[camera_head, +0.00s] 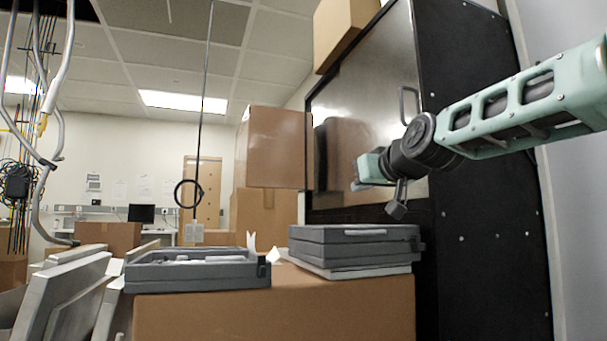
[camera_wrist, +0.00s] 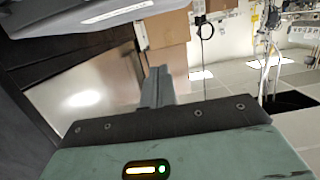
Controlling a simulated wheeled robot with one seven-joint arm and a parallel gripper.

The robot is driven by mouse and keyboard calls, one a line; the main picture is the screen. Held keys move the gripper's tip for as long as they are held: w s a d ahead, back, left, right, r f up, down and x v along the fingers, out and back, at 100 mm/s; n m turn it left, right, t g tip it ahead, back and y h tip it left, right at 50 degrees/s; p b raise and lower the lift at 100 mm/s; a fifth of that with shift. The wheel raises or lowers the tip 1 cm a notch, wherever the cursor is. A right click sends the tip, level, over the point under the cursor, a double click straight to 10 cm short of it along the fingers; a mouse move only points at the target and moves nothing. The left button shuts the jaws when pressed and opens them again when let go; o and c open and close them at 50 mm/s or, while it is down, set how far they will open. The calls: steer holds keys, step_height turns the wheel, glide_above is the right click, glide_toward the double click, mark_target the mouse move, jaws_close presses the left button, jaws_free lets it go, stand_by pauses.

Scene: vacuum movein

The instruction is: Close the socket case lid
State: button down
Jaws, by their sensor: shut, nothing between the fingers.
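In the head view, a grey case (camera_head: 195,275) on the left of a cardboard box shows an open, tray-like top with lighter pieces inside. To its right, a grey case (camera_head: 355,246) lies flat with no visible gap at its top. I cannot tell for sure which one is the socket case. My gripper (camera_head: 356,186) is above the right case, apart from it. In the wrist view, my gripper (camera_wrist: 157,86) has its fingers together and empty. A grey case surface with a pale strip (camera_wrist: 118,12) crosses the top of that view.
The cases rest on a cardboard box (camera_head: 280,312). A tall black cabinet with a metallic face (camera_head: 375,85) stands close behind my gripper. Another carton (camera_head: 275,148) is behind. Pale panels (camera_head: 60,290) lean at left. The space above the left case is mostly clear.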

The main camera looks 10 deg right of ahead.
mark_target(370, 232)
steer(key=f+b, duration=0.3)
steer(key=b, duration=0.2)
steer(key=s+f+t+b, duration=0.1)
steer(key=f+b, duration=0.2)
steer(key=b, duration=0.3)
steer(key=s+f+t+b, duration=0.1)
steer(key=f+b, duration=0.2)
steer(key=b, duration=0.2)
steer(key=shift+s+d+f+b, duration=0.1)
steer(key=shift+s+d+b, duration=0.15)
steer(key=shift+b, duration=0.15)
steer(key=shift+f, duration=0.15)
steer(key=shift+f+b, duration=0.25)
steer(key=shift+b, duration=0.05)
steer(key=shift+w+r, duration=0.1)
step_height(370, 232, up, 5)
steer(key=p, duration=0.5)
steer(key=s+d+f+b, duration=0.1)
steer(key=s+d+b, duration=0.1)
steer(key=s, duration=0.7)
steer(key=shift+s+f, duration=0.15)
steer(key=shift+f, duration=0.05)
